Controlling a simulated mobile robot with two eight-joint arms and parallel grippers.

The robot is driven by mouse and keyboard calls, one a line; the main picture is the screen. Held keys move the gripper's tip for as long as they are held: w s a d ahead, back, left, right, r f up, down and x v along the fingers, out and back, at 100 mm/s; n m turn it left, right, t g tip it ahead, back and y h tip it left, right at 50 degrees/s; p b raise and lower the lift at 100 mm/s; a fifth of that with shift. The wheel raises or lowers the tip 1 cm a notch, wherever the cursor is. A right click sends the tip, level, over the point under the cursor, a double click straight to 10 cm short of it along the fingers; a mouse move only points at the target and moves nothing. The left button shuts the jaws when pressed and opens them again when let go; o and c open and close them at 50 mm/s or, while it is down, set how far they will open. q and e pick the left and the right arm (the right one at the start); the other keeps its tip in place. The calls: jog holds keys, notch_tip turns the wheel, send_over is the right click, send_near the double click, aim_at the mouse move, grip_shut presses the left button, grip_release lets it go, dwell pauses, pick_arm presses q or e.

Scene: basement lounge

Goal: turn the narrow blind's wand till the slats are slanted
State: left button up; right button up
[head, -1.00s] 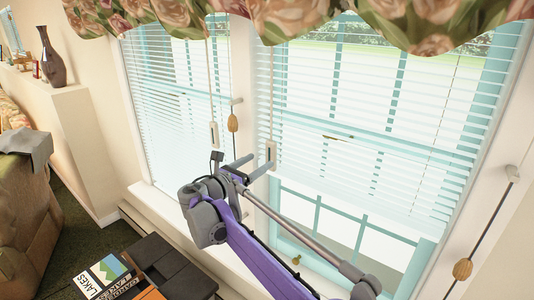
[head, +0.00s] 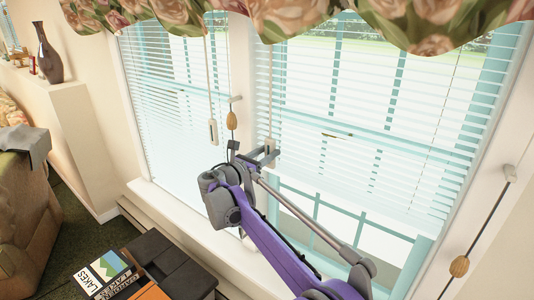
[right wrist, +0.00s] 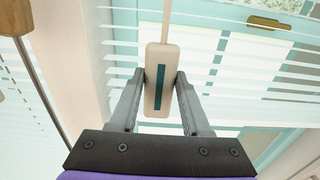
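Two blinds hang side by side in the head view. The left blind (head: 165,90) looks narrower than the right blind (head: 350,110); the slats of both show as thin lines with gaps. A wand with a pale handle (head: 212,131) hangs at the left blind's right edge. Another wand (head: 269,90) hangs at the right blind's left edge. My right gripper (head: 263,153) is at this second wand's lower end. In the right wrist view its fingers (right wrist: 160,85) stand either side of the wand's slotted handle (right wrist: 160,105), open, with little room. My left gripper is out of view.
Cords with wooden tassels hang near the middle post (head: 232,120) and at the far right (head: 459,266). A flowered valance (head: 420,20) covers the blinds' tops. A dark table (head: 165,258) with books stands below left.

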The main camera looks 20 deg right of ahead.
grip_shut()
jog(key=shift+d+n+t+y, duration=0.1)
jog(key=shift+n+t+y, duration=0.2)
jog(key=shift+t, duration=0.1)
jog(key=shift+s+n+t+y+b, duration=0.15)
jog(key=shift+n+t+y+b, duration=0.15)
jog(key=shift+n+t+y, duration=0.25)
jog(key=n+t+y, duration=0.2)
jog(key=y, duration=0.1)
jog(key=n+t+y, duration=0.1)
jog(key=shift+s+d, duration=0.15)
jog(key=shift+d, duration=0.15)
jog(key=shift+n+t+y+p, duration=0.6)
jog(key=shift+n+y, duration=0.45)
jog(key=shift+y, duration=0.4)
